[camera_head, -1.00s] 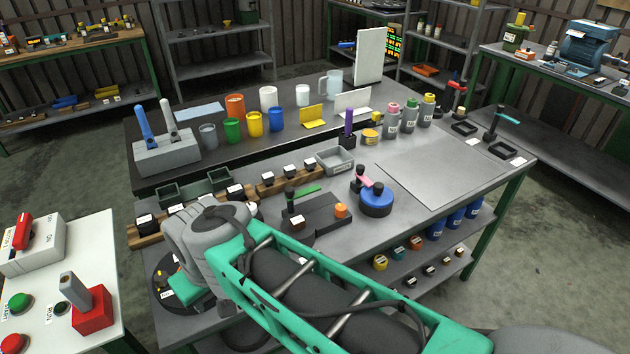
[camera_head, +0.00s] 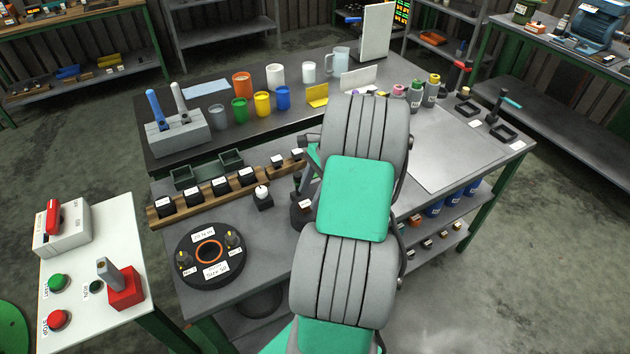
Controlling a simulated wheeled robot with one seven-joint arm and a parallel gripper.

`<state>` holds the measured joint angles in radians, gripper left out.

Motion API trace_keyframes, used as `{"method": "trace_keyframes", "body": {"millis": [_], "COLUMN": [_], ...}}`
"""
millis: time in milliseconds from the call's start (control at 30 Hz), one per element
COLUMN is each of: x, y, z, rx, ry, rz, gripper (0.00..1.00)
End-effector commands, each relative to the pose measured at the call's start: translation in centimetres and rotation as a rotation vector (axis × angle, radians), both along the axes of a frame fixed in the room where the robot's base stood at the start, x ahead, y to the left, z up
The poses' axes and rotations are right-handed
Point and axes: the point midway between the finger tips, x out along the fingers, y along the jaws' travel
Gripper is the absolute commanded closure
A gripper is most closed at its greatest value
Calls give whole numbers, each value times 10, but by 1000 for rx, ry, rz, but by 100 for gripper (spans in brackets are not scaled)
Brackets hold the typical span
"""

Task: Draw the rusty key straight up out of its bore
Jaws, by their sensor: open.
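I cannot pick out the rusty key for certain. A small red-topped upright tool (camera_head: 459,74) stands at the bench's back right; I cannot tell if it is the key. A teal-handled dark tool (camera_head: 499,104) stands near square black frames at the right. A dark post on a round base with a white label (camera_head: 304,212) shows beside my arm, partly covered. My grey and green arm stretches over the middle of the bench and hides what lies behind it. My gripper is not visible.
A black round plate with an orange ring (camera_head: 238,260) lies at the bench's front left. A wooden rail (camera_head: 219,204) carries several black blocks. Several cups stand behind, near the grey block with two handles (camera_head: 182,143). A bare metal plate (camera_head: 455,150) lies at the right.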

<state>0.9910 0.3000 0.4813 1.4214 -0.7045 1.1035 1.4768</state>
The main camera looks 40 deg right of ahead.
Motion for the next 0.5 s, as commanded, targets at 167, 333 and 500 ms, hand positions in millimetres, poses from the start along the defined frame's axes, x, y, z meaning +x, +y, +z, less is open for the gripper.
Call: {"method": "trace_keyframes", "body": {"millis": [167,333,500], "x": [3,4,4], "y": [9,11,11], "z": [-22,-28,-28], "rx": [0,-3,-3], "ry": [0,-2,-2], "rz": [1,1,1], "gripper": [49,49,52]}}
